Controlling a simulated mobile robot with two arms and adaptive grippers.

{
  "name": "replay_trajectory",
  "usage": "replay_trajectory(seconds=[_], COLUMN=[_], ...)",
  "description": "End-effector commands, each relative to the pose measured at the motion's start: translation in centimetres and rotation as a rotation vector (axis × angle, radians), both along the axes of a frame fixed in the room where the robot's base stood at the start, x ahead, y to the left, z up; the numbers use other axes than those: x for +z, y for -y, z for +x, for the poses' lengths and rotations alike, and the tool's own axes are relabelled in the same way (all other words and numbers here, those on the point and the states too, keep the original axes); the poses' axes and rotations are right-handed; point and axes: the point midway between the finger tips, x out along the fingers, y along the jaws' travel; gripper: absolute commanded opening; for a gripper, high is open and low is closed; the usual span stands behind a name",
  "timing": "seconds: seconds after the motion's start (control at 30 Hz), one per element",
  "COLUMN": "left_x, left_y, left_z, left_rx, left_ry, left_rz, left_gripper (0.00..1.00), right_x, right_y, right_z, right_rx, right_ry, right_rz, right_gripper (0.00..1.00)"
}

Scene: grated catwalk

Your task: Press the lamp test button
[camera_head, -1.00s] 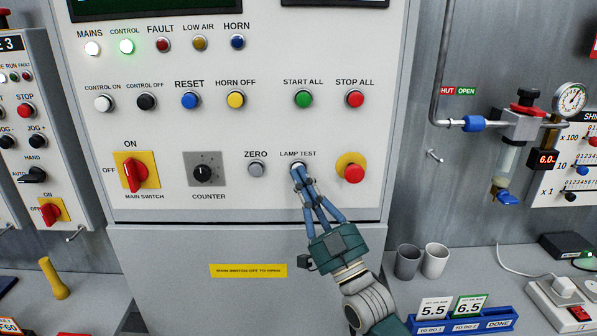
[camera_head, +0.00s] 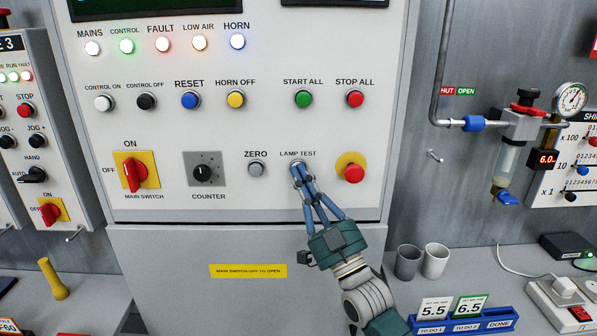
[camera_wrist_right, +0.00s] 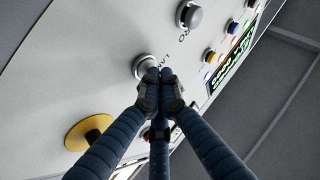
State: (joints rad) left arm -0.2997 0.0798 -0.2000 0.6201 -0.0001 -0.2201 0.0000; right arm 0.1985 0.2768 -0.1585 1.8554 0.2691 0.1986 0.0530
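The lamp test button (camera_head: 297,163) is a pale round button under the LAMP TEST label on the grey control panel (camera_head: 330,190). My right gripper (camera_head: 300,173) has its blue fingers drawn together, with the tips against the button and partly hiding it. In the right wrist view the button (camera_wrist_right: 143,65) shows just beyond the closed fingertips. The fault lamp (camera_head: 162,45), low air lamp (camera_head: 199,43) and horn lamp (camera_head: 237,42) are lit, as are the mains lamp (camera_head: 93,48) and control lamp (camera_head: 127,47). My left gripper is out of view.
The grey zero button (camera_head: 256,169) is just left of my fingers. The red emergency button (camera_head: 354,173) on a yellow base is to their right.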

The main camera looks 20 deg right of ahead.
Motion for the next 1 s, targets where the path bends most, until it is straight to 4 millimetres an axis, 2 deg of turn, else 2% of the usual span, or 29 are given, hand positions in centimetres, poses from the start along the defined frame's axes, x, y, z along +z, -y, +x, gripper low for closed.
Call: replay_trajectory(seconds=[0.37, 0.8, 1.0], left_x=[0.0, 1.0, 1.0], left_y=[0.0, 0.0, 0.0], left_z=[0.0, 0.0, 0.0], left_rx=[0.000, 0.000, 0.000], left_ry=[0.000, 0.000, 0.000], left_rz=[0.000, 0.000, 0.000], left_gripper=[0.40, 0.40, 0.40], right_x=[0.0, 0.1, 0.0], right_y=[0.0, -0.6, -0.6], right_z=[0.0, -2.1, -2.2], right_rx=[-0.001, 0.001, 0.000], right_ry=[0.000, 0.000, 0.000], right_rz=[0.001, 0.001, 0.000], right_gripper=[0.00, 0.00, 0.00])
